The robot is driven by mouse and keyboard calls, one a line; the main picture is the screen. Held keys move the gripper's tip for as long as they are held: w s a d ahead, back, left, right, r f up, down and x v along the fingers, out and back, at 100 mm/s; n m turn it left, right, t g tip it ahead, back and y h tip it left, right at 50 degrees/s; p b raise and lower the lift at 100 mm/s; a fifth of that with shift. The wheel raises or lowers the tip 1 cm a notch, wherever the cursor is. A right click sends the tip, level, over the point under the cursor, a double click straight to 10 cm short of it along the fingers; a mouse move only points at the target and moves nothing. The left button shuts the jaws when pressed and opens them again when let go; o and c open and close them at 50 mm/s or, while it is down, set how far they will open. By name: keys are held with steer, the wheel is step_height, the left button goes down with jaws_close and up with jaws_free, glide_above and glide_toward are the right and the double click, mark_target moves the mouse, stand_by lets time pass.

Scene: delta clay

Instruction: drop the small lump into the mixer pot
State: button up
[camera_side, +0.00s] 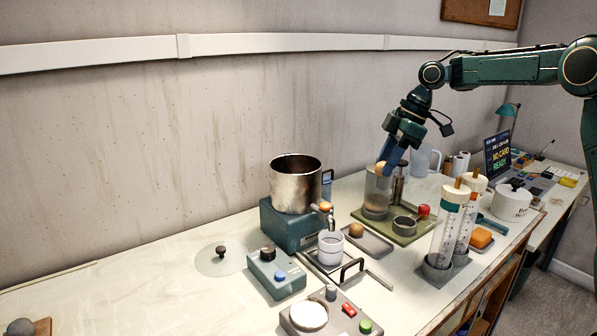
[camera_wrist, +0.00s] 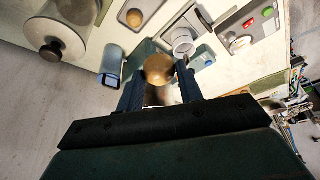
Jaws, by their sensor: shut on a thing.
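My gripper (camera_side: 386,164) is shut on a small tan lump (camera_side: 381,168). In the wrist view my gripper (camera_wrist: 160,85) has its two blue fingers on either side of the round lump (camera_wrist: 158,68). The mixer pot (camera_side: 294,188), an open steel pot on a teal base, stands left of my gripper in the side view, clearly apart from it. The lump appears at the top of a clear cylinder (camera_side: 377,193); I cannot tell if it is above, inside or in front of it. The pot's inside bottom is hidden.
A second tan lump (camera_side: 356,230) lies on a small grey tray (camera_side: 372,246). A white cup (camera_side: 330,246) stands below the pot's tap. Tall graduated cylinders (camera_side: 446,235) stand at the right front.

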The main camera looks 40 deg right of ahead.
steer(key=w+a+r+m+t+h, duration=0.1)
steer(key=w+a+r+m, duration=0.2)
steer(key=w, duration=0.5)
steer(key=w+a+r+m+h, duration=0.1)
steer(key=w+a+r+m, duration=0.2)
steer(key=w+a+m, duration=0.2)
steer(key=shift+w+a+m+t+h, duration=0.3)
steer(key=shift+w+a+t+h, duration=0.1)
steer(key=shift+w+a, duration=1.3)
steer(key=shift+s+a+f, duration=0.1)
steer(key=shift+s+f, duration=0.05)
steer(key=shift+f, duration=0.05)
steer(key=shift+f, duration=2.85)
steer(key=o, duration=1.1)
steer(key=shift+c, duration=0.2)
